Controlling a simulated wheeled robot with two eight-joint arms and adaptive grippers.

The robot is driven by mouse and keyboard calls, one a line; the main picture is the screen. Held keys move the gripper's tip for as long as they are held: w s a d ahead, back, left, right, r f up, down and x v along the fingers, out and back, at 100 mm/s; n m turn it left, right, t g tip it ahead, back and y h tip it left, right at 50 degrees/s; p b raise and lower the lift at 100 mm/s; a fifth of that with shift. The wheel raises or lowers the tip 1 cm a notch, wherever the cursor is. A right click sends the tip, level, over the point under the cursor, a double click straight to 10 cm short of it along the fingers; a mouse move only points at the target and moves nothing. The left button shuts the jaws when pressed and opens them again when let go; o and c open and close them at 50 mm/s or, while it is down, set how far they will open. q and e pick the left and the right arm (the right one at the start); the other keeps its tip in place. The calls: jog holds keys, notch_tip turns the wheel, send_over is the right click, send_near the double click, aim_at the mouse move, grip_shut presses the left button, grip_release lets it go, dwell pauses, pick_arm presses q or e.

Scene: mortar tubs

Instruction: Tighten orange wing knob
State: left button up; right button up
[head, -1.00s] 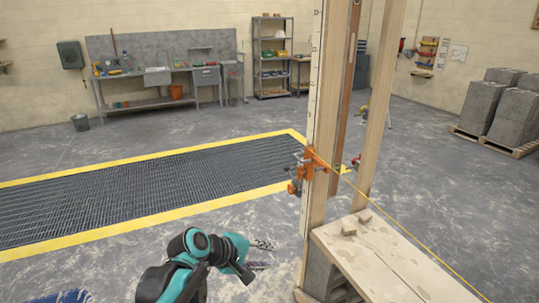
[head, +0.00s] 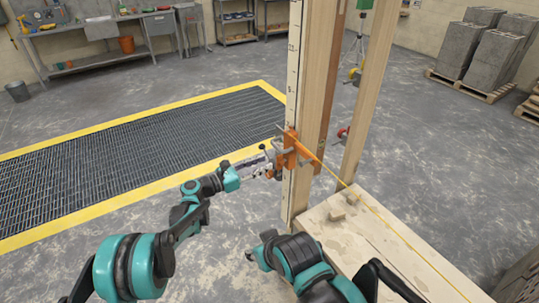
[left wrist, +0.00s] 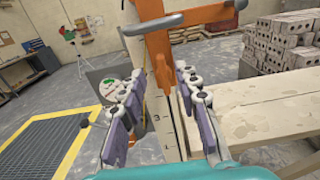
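An orange clamp (head: 291,152) with grey metal parts is fixed on the wooden post (head: 300,100). Its orange knob (head: 277,170) sits low on the clamp's left side and is small and partly covered by my fingers. My left gripper (head: 262,168) has its fingertips at the clamp's left side. In the left wrist view, my left gripper (left wrist: 158,76) is open, its two fingers well apart, with orange clamp parts (left wrist: 150,25) just beyond and between them. Contact cannot be told. My right gripper (head: 252,257) shows only as a small dark end, low in the middle.
A yellow string (head: 385,220) runs from the clamp to the lower right, above a plank bench (head: 390,250) bearing small mortar lumps. A second post (head: 370,100) stands behind. A yellow-edged floor grate (head: 150,150) lies left. Grey blocks (head: 485,45) stand on a pallet.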

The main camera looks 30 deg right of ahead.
aim_at(277, 158)
pick_arm(q)
jog(key=d+b, duration=0.1)
jog(key=d, duration=0.5)
jog(key=shift+w, duration=0.15)
grip_shut()
